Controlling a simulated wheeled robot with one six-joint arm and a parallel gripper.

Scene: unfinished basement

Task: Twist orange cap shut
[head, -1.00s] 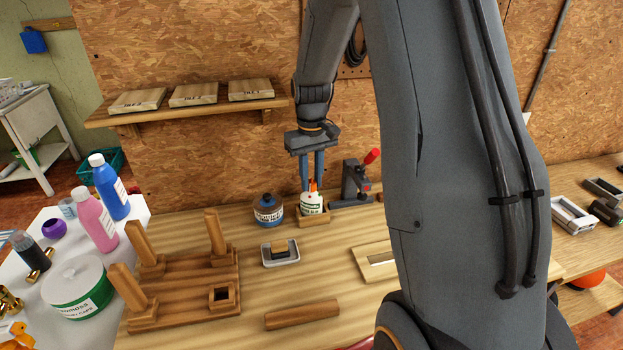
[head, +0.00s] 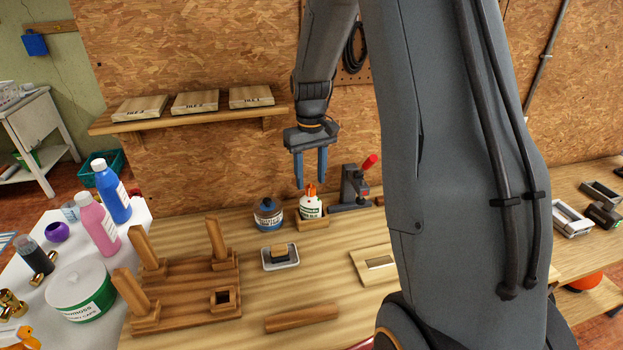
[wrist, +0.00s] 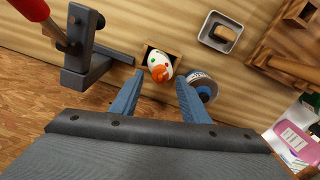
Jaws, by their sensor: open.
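The orange cap (head: 311,189) sits on top of a white glue bottle (head: 311,207) with a green label, which stands upright in a small wooden holder (head: 312,224) on the bench. In the wrist view the orange cap (wrist: 160,73) shows from above on the white bottle (wrist: 157,59). My gripper (head: 311,183) is open and empty, its blue fingers pointing down just above the cap. In the wrist view the gripper (wrist: 158,88) has its fingertips on either side of the bottle, apart from it. Whether the cap is tight cannot be told.
A clamp with a red handle (head: 357,185) stands close right. A small metal tray (head: 281,257) and a wooden rack (head: 190,285) are nearer the front left.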

